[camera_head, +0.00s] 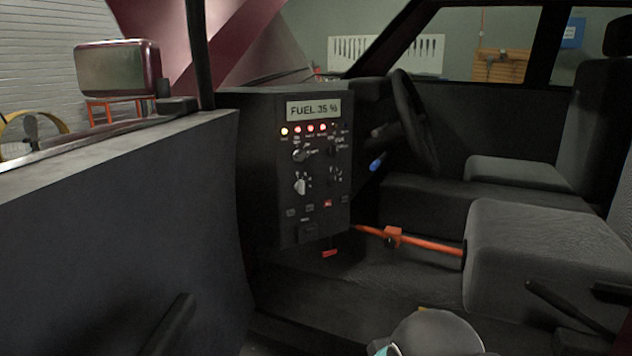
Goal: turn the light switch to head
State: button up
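A black control panel (285,222) stands upright in the car's dashboard, left of centre. It has several small rotary knobs. One knob (300,155) sits below the row of lit lamps at the left, and a larger pale knob (300,187) sits under it. Darker knobs, one of them the lower right knob (335,177), form a second column. The labels are too small to read, so I cannot tell which knob is the light switch or which position it points to. A rounded grey part of my arm shows at the bottom edge; my gripper is not in view.
A display (313,108) reads "FUEL 35 %" above several lit red-orange lamps. The open door (120,230) fills the left. The steering wheel (415,120), seats (545,245) and an orange bar (425,244) lie to the right. The space before the panel looks clear.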

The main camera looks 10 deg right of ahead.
aim_at(333, 149)
jog(key=u, duration=0.05)
jog(key=k, duration=0.5)
jog(key=z, duration=1)
jog(key=i, duration=0.7)
jog(key=u, duration=0.95)
